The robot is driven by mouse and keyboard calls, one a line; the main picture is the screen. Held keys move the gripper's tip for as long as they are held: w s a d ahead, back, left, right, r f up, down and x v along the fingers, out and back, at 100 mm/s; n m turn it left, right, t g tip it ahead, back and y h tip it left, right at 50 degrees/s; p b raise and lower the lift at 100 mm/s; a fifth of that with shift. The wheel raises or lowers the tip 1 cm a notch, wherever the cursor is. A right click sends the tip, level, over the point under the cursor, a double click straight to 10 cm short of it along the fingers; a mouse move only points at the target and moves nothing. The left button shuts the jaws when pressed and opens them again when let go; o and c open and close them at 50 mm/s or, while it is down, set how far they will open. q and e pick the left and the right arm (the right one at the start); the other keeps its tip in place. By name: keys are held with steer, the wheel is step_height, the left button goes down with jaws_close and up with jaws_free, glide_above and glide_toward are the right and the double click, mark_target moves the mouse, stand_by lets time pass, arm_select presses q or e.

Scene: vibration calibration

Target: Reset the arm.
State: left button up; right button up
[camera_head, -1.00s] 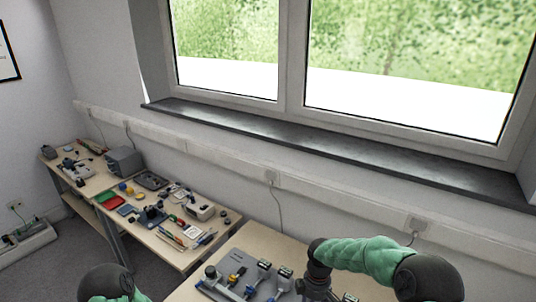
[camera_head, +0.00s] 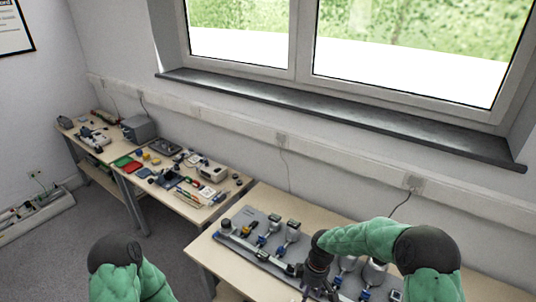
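My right arm (camera_head: 375,240), in a green sleeve with dark joints, reaches in from the lower right over the near table. Its dark wrist (camera_head: 318,266) points down at the calibration setup, and its fingertips cannot be made out. My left arm (camera_head: 128,275) shows only as a dark joint and green sleeve at the lower left; its gripper is out of view. The calibration setup is a grey plate (camera_head: 240,213) with a rail and several blue-and-white devices on the near table (camera_head: 212,244). My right arm hides part of it.
A middle table (camera_head: 216,212) holds a red tray, a green tray, tools and small devices. A farther table (camera_head: 70,133) carries a grey box (camera_head: 138,129) and more equipment. A window sill (camera_head: 330,108) and a cable duct run along the wall. Floor is open at the left.

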steer(key=s+f+m, duration=0.1)
steer(key=s+f, duration=0.1)
steer(key=s+a+f+m+y, duration=0.1)
steer(key=s+f, duration=0.1)
steer(key=s+a+f+m, duration=0.1)
steer(key=s+f, duration=0.1)
steer(key=f, duration=0.1)
steer(key=shift+a+m+y, duration=0.25)
steer(key=shift+m+y, duration=0.05)
steer(key=shift+m, duration=0.1)
steer(key=s+f+m, duration=0.3)
steer(key=s+m, duration=0.2)
steer(key=s, duration=0.3)
steer(key=s+a+f+m+t+y, duration=0.1)
steer(key=s+f+m, duration=0.3)
steer(key=s, duration=0.4)
steer(key=shift+a+m+t, duration=0.15)
steer(key=shift+m+t, duration=0.15)
steer(key=shift+m, duration=0.5)
